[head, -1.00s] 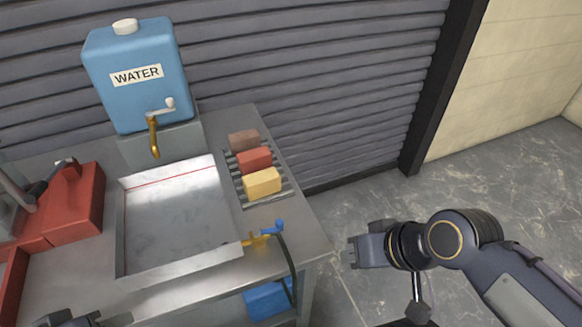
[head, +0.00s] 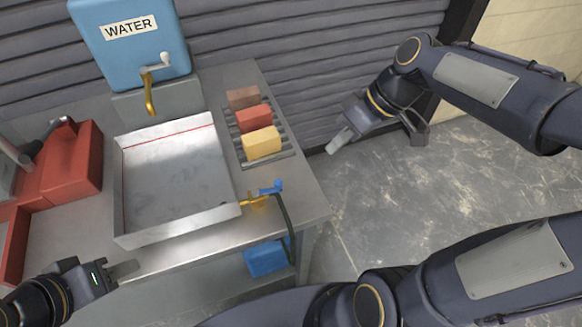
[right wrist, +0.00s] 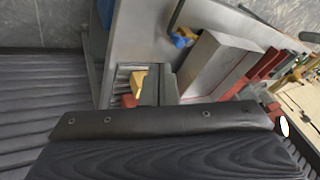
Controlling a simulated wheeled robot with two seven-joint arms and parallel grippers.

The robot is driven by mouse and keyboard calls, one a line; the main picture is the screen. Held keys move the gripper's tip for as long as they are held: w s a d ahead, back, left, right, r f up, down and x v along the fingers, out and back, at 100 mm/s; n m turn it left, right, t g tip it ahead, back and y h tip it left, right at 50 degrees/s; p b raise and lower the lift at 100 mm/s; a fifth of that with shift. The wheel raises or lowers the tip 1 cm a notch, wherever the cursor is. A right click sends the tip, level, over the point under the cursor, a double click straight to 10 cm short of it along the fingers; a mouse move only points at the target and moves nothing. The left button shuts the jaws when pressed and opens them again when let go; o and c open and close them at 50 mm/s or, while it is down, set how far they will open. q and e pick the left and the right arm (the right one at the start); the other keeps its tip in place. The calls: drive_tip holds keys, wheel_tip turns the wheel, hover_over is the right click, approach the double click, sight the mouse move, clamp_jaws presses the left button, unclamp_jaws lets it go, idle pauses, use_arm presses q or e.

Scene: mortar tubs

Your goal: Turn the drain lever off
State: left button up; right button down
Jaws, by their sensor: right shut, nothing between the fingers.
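The drain lever (head: 270,188) is a small blue handle on a brass valve (head: 254,199) at the front right corner of the shallow metal tray (head: 180,234). A dark hose drops from the valve. The lever also shows in the right wrist view (right wrist: 184,38). My right gripper (head: 338,142) is shut and empty, in the air above and to the right of the lever, apart from it. My left gripper (head: 126,270) is below the tray's front left corner, away from the lever; its finger opening cannot be made out.
A blue water tank (head: 130,48) with a brass tap stands behind the tray. Brown, red and yellow blocks (head: 262,143) lie on a rack at the right. A red box (head: 72,165) is at the left and a blue container (head: 266,258) below the bench. The floor at the right is open.

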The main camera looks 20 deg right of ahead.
drive_tip(key=w+f+n+g+y, duration=0.1)
drive_tip(key=w+f+n, duration=0.1)
drive_tip(key=w, duration=0.4)
drive_tip(key=shift+d+n+g, duration=0.3)
drive_tip(key=shift+d+n, duration=0.05)
drive_tip(key=shift+n, duration=0.25)
drive_tip(key=x, duration=1)
drive_tip(key=shift+s+a+r+p, duration=0.1)
drive_tip(key=shift+a+p, duration=0.05)
drive_tip(key=shift+p, duration=0.15)
drive_tip(key=s+a, duration=0.1)
drive_tip(key=s+a+p, duration=0.1)
drive_tip(key=shift+a, duration=0.3)
drive_tip(key=shift+s+a, duration=0.15)
drive_tip(key=shift+a, duration=0.1)
